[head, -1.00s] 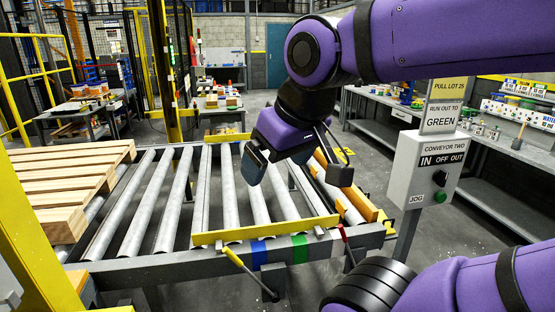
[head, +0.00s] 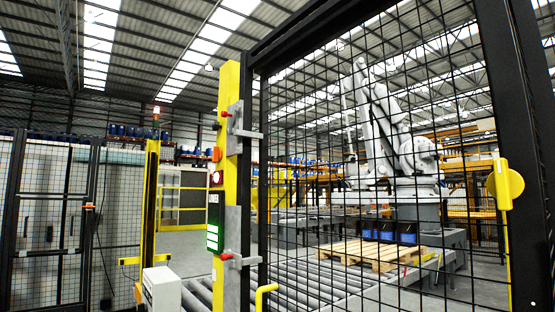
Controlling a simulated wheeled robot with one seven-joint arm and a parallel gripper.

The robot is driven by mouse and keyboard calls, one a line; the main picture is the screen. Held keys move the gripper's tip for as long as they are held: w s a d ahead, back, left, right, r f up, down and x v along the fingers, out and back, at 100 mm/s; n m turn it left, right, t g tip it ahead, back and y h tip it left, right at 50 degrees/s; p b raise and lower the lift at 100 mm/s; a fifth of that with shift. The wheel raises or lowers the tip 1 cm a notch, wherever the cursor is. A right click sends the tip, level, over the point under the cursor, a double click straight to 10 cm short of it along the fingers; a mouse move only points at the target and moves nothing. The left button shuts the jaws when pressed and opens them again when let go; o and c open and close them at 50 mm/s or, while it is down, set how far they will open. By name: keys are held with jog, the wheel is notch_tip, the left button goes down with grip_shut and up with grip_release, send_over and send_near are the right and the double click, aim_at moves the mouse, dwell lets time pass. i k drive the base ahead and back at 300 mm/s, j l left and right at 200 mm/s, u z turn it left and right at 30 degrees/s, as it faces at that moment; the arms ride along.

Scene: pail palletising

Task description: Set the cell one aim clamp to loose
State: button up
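My gripper and arm are not in this view. A yellow post (head: 230,90) stands upright left of the middle, beside a black-framed mesh panel (head: 370,120). Two grey brackets are fixed to the post, an upper one (head: 240,122) and a lower one (head: 236,262), each with a red knob on its left. I cannot tell whether either bracket is the aim clamp, or whether it is tight or loose. Between them sit a small orange part (head: 215,155), a dark unit with a red round face (head: 216,179) and a green-lit panel (head: 213,230) whose lettering is unreadable.
Roller conveyor (head: 300,283) runs below. A yellow handle (head: 505,184) is on the right frame. A white box (head: 161,290) stands low at left.

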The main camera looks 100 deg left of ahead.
aim_at(217, 155)
jog(key=u, duration=3.4)
jog(key=i+j+u, duration=0.15)
jog(key=i+j+z, duration=0.1)
jog(key=i+j, duration=0.7)
jog(key=i+j+z, duration=0.1)
jog(key=i+j, duration=0.7)
jog(key=j, duration=0.2)
